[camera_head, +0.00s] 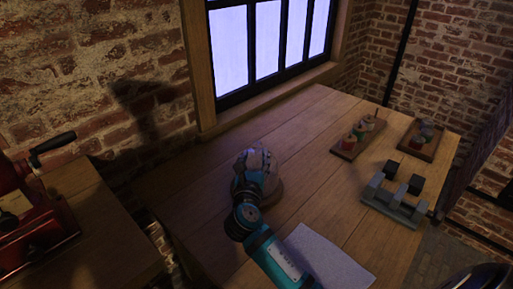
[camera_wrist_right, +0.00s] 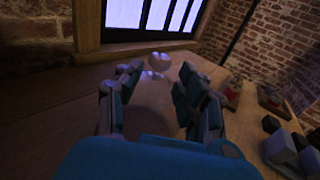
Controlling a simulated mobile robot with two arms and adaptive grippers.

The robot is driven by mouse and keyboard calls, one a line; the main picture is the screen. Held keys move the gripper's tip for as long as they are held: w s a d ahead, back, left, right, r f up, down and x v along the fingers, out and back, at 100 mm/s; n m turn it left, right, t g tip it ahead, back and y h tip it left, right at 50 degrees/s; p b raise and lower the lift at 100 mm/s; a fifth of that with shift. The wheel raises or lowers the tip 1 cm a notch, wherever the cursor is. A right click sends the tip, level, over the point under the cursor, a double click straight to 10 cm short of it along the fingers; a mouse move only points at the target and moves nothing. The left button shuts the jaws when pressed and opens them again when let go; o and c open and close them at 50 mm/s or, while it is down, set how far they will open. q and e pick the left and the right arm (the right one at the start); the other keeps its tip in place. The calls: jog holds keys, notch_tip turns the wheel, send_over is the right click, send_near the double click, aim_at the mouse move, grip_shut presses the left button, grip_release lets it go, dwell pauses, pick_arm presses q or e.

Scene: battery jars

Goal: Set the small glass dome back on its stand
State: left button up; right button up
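My right gripper (camera_head: 256,160) is over a round wooden base (camera_head: 274,193) near the window side of the table. In the right wrist view the fingers of my right gripper (camera_wrist_right: 159,70) stand apart. A small pale round knob (camera_wrist_right: 159,59) shows between and just beyond the fingertips, with faint pale glints below it. The clear glass of the dome is hard to make out, and I cannot tell whether the fingers touch it. In the head view my gripper hides much of the base and what is on it. My left gripper is not in view.
A white sheet (camera_head: 325,259) lies on the wooden table (camera_head: 310,150). Wooden trays with small items (camera_head: 344,147) (camera_head: 416,151) and a grey rack with black blocks (camera_head: 394,204) stand toward the right. A red machine with a crank (camera_head: 35,225) is on another table at left.

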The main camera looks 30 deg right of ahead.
jog(key=shift+v, duration=2.1)
